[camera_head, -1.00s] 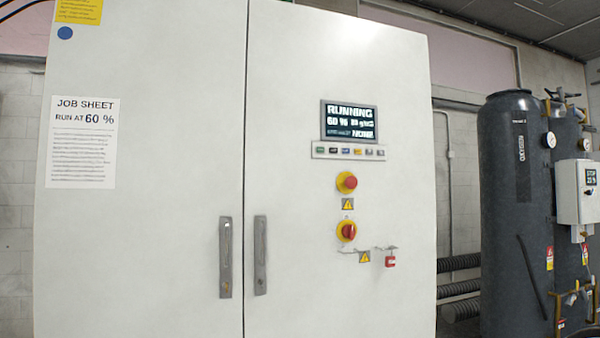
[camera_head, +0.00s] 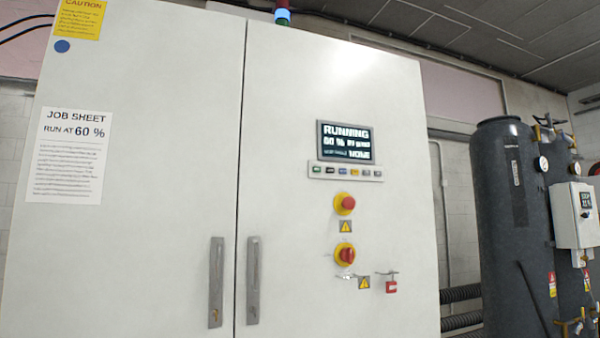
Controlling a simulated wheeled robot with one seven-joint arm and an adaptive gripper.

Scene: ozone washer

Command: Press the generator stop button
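The generator is a tall white two-door cabinet (camera_head: 290,120). Its right door carries a display (camera_head: 346,143) reading RUNNING, 60 %, with a smaller line ending in NONE. Under the display is a strip with a row of small coloured buttons (camera_head: 345,172); their labels are too small to read, so I cannot tell which is stop. Below it are a red mushroom button (camera_head: 346,203) on a yellow base and a red rotary switch (camera_head: 346,254) on a yellow plate. My gripper is not in view.
A job sheet (camera_head: 68,155) reading RUN AT 60 % is on the left door. Two long handles (camera_head: 253,280) flank the door seam. A red padlock (camera_head: 391,286) hangs beside the rotary switch. Dark tanks (camera_head: 515,220) with gauges stand at the right. A signal light (camera_head: 282,15) tops the cabinet.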

